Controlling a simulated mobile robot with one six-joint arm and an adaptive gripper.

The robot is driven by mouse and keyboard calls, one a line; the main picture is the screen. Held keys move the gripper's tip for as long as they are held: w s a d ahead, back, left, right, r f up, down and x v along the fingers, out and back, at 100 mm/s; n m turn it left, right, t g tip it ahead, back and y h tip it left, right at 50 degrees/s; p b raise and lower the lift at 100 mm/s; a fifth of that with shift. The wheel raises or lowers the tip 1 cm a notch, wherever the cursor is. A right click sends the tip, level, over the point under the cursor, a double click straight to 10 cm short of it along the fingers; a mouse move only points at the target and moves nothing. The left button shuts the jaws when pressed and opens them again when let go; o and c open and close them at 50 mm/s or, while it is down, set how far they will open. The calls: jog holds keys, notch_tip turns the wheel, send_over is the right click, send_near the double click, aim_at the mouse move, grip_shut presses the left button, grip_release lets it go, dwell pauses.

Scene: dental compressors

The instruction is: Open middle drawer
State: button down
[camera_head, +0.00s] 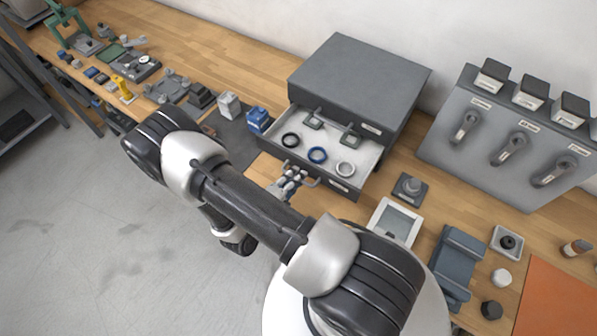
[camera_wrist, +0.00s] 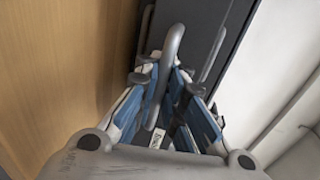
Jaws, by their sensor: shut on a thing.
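A dark grey drawer cabinet (camera_head: 355,80) stands on the wooden bench against the wall. One drawer (camera_head: 325,175) is pulled out beneath a closed front, showing a light interior. I cannot tell from its label which drawer it is. My gripper (camera_head: 293,180) is at the front of this open drawer, shut on its grey handle (camera_head: 309,180). In the wrist view the handle loop (camera_wrist: 172,50) stands between the blue-padded fingers. A white label (camera_wrist: 155,140) shows below the fingers there, too small to read. My arm covers part of the bench edge.
A grey panel with levers (camera_head: 510,140) stands right. A framed tray (camera_head: 395,222) and a small knob block (camera_head: 410,188) are near the drawer's right.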

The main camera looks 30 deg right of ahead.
jog(key=shift+r, duration=0.1)
jog(key=c, duration=2)
grip_release()
jog(key=v, duration=1.2)
